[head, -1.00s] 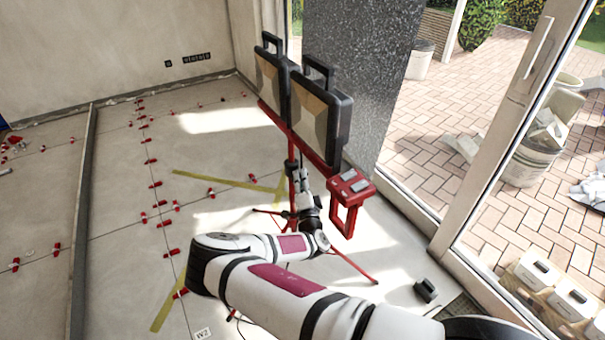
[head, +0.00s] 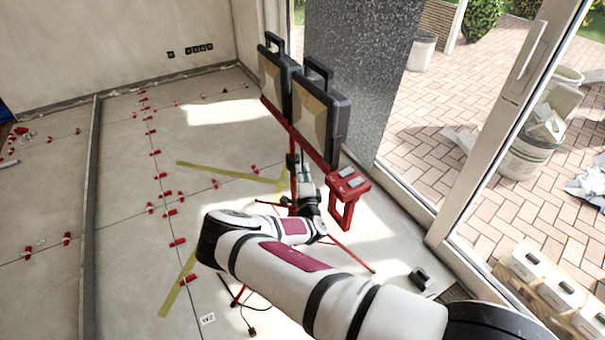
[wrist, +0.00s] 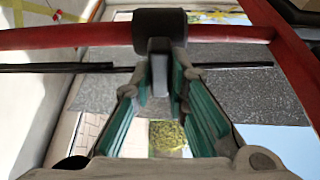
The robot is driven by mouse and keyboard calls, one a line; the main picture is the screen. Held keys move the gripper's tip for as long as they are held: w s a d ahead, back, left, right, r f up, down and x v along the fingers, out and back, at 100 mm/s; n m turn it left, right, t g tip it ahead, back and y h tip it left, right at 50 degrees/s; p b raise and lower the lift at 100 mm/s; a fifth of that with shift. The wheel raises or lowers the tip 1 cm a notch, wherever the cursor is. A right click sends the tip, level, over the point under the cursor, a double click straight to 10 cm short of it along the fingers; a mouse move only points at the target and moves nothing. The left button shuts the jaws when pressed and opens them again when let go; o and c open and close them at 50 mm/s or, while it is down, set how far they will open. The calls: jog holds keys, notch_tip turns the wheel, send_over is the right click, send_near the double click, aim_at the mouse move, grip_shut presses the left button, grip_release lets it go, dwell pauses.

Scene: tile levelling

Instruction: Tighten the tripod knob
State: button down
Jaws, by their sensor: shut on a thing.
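The red tripod (head: 292,148) stands on the floor and carries two black work lights (head: 320,110) on a red crossbar. Its black collar (wrist: 160,28) shows at the top of the wrist view, with the grey knob (wrist: 158,58) projecting from it towards me. My gripper (wrist: 160,82) is shut on the knob, with the teal-lined fingers on either side of it. In the head view my gripper (head: 304,178) is at the tripod's pole, below the lights. The knob is too small and too hidden to make out there.
Red tile clips (head: 178,243) dot the floor at left, with yellow tape strips (head: 228,172). Glass doors (head: 480,180) stand at right. A small black object (head: 420,278) lies near the doorway.

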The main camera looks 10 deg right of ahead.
jog(key=c, duration=1.6)
grip_release()
jog(key=shift+o, duration=0.2)
jog(key=s+a, duration=0.1)
jog(key=s, duration=1.1)
jog(key=shift+a, duration=0.25)
